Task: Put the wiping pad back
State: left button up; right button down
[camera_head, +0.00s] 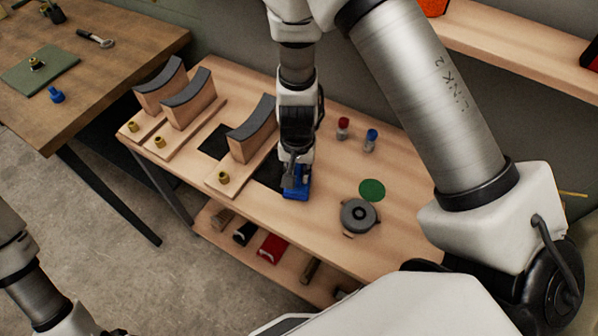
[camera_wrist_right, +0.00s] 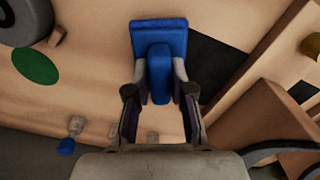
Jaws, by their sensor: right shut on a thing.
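The wiping pad is a blue block with a raised blue grip (camera_wrist_right: 160,72); its flat base (camera_wrist_right: 160,32) shows at the top of the right wrist view. In the head view the blue pad (camera_head: 297,188) is at the front middle of the light wooden table (camera_head: 325,215). My right gripper (camera_wrist_right: 160,88) is shut on the pad's grip, pointing down. Beside the pad is a black square (camera_head: 268,176) on the table, partly hidden by my gripper. I cannot tell whether the pad touches the table. My left arm shows at the lower left; its gripper is out of frame.
Curved wooden blocks with dark tops (camera_head: 252,129) stand on boards to the left. A green disc (camera_head: 372,190), a grey round part (camera_head: 358,215), and red-capped (camera_head: 343,128) and blue-capped (camera_head: 370,140) bottles are to the right. A lower shelf (camera_head: 285,262) holds several items.

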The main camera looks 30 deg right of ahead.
aim_at(298, 172)
jog(key=shift+f, duration=0.4)
jog(key=c, duration=1)
grip_release()
pick_arm(q)
jog(key=shift+f, duration=0.4)
pick_arm(e)
jog(key=shift+r+p, duration=0.25)
jog(key=shift+p, duration=0.05)
pick_arm(q)
notch_tip(298, 172, up, 2)
jog(key=shift+r+p, duration=0.15)
jog(key=shift+p, duration=0.75)
pick_arm(e)
notch_tip(298, 172, up, 12)
jog(key=shift+f, duration=0.1)
